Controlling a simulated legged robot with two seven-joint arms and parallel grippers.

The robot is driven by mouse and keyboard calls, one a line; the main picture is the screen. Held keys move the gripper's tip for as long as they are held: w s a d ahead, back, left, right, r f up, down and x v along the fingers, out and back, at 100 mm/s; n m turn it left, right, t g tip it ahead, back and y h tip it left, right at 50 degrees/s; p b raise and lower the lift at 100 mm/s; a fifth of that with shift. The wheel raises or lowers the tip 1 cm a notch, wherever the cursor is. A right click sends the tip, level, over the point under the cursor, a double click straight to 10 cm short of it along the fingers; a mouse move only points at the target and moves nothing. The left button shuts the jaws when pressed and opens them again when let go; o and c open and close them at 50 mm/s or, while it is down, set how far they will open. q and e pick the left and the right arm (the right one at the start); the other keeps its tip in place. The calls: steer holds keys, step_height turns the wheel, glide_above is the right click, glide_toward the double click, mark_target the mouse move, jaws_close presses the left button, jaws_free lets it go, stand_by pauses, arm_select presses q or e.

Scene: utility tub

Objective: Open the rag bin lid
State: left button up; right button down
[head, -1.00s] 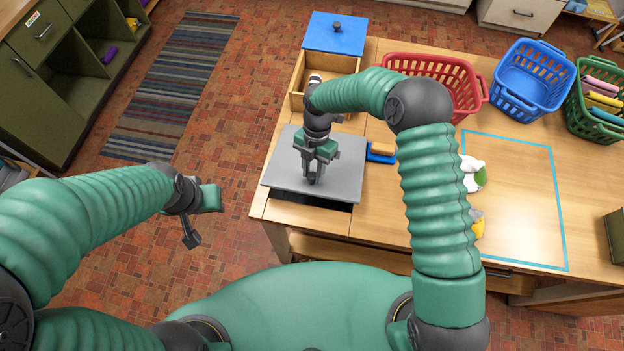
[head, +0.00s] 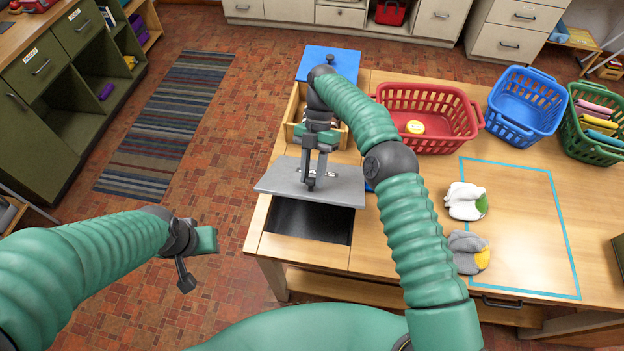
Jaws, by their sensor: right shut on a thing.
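The rag bin lid (head: 272,180) is a flat grey panel at the front left of the table. It is raised and tilted, with its front edge up over the dark opening of the rag bin (head: 312,222). My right gripper (head: 311,182) points down at the middle of the lid and is shut on the lid's handle, which it mostly hides. My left gripper (head: 190,262) hangs over the brick floor, left of the table and away from the lid. Its finger gap is not clear.
A wooden box (head: 293,113) with a blue lid (head: 317,62) stands behind the bin. Red (head: 460,142), blue (head: 524,105) and green (head: 600,148) baskets line the back. White (head: 465,200) and grey (head: 466,252) bundles lie by a blue tape outline. The table's middle is partly clear.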

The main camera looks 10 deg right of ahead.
steer(key=shift+w, duration=0.15)
stand_by(0.3)
steer(key=c, duration=1.1)
jaws_free()
steer(key=shift+o, duration=0.2)
steer(key=shift+a+r, duration=0.1)
